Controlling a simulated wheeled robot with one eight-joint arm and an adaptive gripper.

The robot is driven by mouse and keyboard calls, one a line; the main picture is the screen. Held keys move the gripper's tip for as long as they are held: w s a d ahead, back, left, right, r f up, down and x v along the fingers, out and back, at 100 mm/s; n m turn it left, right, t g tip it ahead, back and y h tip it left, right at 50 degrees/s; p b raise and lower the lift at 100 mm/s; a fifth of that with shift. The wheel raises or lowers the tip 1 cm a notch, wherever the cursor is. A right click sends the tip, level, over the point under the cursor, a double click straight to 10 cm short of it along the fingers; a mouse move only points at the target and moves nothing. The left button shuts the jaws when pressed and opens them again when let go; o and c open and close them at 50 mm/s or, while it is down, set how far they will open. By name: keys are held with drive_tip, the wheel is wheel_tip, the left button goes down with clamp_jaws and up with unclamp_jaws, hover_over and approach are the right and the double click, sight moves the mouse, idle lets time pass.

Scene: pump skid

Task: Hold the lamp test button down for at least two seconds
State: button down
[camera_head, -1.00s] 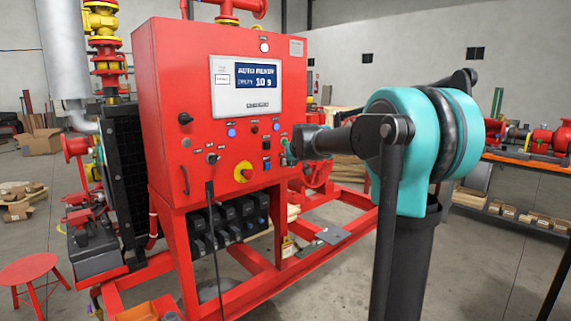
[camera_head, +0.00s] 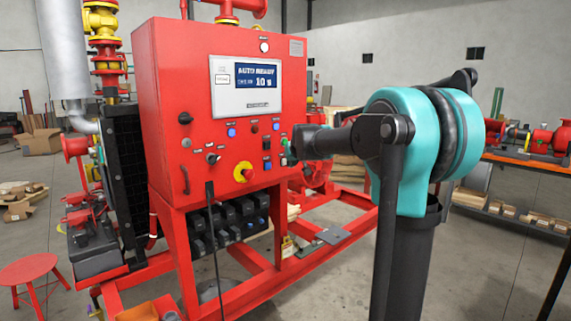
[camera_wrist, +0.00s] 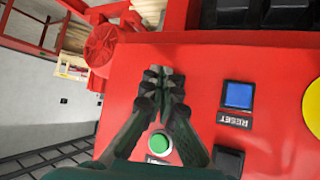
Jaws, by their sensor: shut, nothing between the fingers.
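The red control panel (camera_head: 215,115) carries several buttons. None has a readable lamp test label, so I cannot tell which one is the lamp test button. My gripper (camera_wrist: 165,75) is shut and empty, with its fingertips close to the panel face; I cannot tell whether they touch it. A green round button (camera_wrist: 160,142) shows between the finger linkages, behind the tips. A blue square button (camera_wrist: 238,95) marked RESET sits to the right of the fingers. A black button (camera_wrist: 228,160) is partly hidden at the lower right. In the head view, my gripper (camera_head: 291,152) is at the panel's right edge.
A screen (camera_head: 245,85) reads AUTO READY. The red skid frame (camera_head: 310,262) extends low to the right. A red stool (camera_head: 28,270) stands at left.

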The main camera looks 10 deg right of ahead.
drive_tip(key=shift+w+a, duration=0.1)
drive_tip(key=shift+w, duration=0.05)
drive_tip(key=shift+w+a, duration=0.15)
drive_tip(key=shift+w, duration=0.05)
drive_tip(key=shift+w+a, duration=0.25)
drive_tip(key=shift+w, duration=0.1)
idle(0.9)
idle(3.1)
drive_tip(key=shift+s+d, duration=0.5)
drive_tip(key=shift+s, duration=0.2)
drive_tip(key=s+d, duration=0.1)
drive_tip(key=s, duration=0.1)
drive_tip(key=s+d, duration=0.2)
idle(0.5)
